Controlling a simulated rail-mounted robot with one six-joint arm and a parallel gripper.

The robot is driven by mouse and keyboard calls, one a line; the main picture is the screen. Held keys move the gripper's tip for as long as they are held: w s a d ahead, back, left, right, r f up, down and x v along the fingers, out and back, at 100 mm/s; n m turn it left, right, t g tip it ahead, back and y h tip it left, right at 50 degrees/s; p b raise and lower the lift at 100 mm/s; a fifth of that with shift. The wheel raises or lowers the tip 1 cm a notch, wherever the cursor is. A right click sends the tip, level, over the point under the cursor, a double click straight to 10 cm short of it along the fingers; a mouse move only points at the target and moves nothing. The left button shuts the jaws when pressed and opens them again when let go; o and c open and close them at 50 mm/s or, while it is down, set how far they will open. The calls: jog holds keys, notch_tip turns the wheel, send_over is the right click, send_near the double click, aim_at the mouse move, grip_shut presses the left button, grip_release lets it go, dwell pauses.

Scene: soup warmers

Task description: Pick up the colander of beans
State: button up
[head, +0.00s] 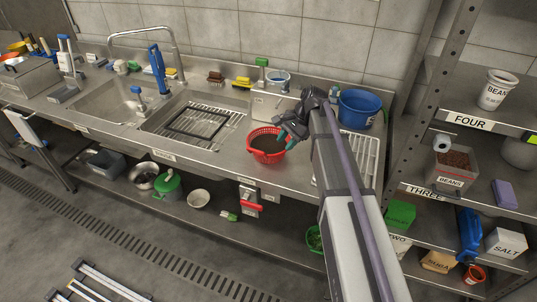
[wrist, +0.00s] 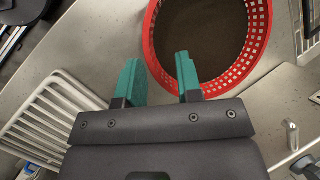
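The red colander (head: 268,147) stands upright on the steel counter, right of the sinks. Its perforated red rim (wrist: 259,40) fills the upper right of the wrist view. Its inside looks dark brown; I cannot make out single beans. My gripper (head: 287,138) is at the colander's right side in the head view. In the wrist view my gripper (wrist: 158,68) has its two teal fingers apart with nothing held. The right finger overlaps the colander's inside and the left finger is outside, with the near rim between them. I cannot tell whether either touches it.
A blue bucket (head: 358,108) stands behind my arm on the right. A white rack (wrist: 45,120) lies beside the colander. A sink with a dish grid (head: 195,122) is to its left. A shelf unit at right holds a beans container (head: 452,168).

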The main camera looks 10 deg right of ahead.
aim_at(281, 153)
jog(key=b+x, duration=0.2)
jog(key=x, duration=0.1)
jog(key=b+x, duration=0.2)
jog(key=shift+s+d+f, duration=0.15)
jog(key=shift+d, duration=0.15)
jog(key=shift+r, duration=0.25)
grip_shut()
